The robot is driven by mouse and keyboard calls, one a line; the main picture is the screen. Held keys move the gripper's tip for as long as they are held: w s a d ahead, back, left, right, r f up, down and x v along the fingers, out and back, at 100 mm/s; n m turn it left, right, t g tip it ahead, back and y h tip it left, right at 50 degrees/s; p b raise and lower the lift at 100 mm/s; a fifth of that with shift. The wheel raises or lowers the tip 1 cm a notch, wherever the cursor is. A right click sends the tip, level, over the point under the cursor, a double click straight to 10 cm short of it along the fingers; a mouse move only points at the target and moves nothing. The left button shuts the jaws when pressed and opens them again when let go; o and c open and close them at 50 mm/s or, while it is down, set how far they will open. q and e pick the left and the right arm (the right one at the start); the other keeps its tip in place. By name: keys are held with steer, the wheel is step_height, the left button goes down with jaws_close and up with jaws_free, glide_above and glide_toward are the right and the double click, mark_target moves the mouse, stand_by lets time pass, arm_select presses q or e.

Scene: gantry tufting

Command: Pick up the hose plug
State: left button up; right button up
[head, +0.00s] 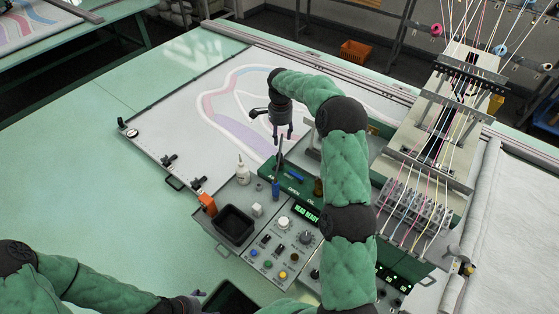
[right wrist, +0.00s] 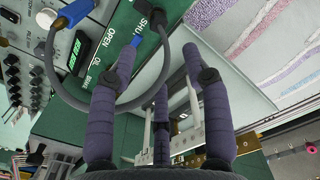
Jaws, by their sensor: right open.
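A blue handle (head: 297,176) lies on the green panel. A white bottle (head: 242,172), a black tray (head: 234,224) and an orange item (head: 207,204) stand to the left. A control box (head: 272,240) with knobs is in front. The threaded tufting head (head: 440,120) stands right. The green table is clear at left.

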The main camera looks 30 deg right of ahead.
steer(key=m+b, duration=0.1)
steer(key=m, duration=1.1)
glide_above(279, 154)
steer(key=f, duration=0.2)
steer(key=d+f, duration=0.1)
steer(key=f, duration=0.1)
steer(key=shift+f, duration=0.35)
steer(key=f+p, duration=0.1)
steer(key=f, duration=0.1)
steer(key=a+f, duration=0.1)
steer(key=f, duration=0.1)
steer(key=shift+s+f+p, duration=0.1)
steer(key=shift+f+p, duration=0.1)
steer(key=shift+p, duration=0.2)
steer(key=shift+f, duration=0.5)
jaws_close()
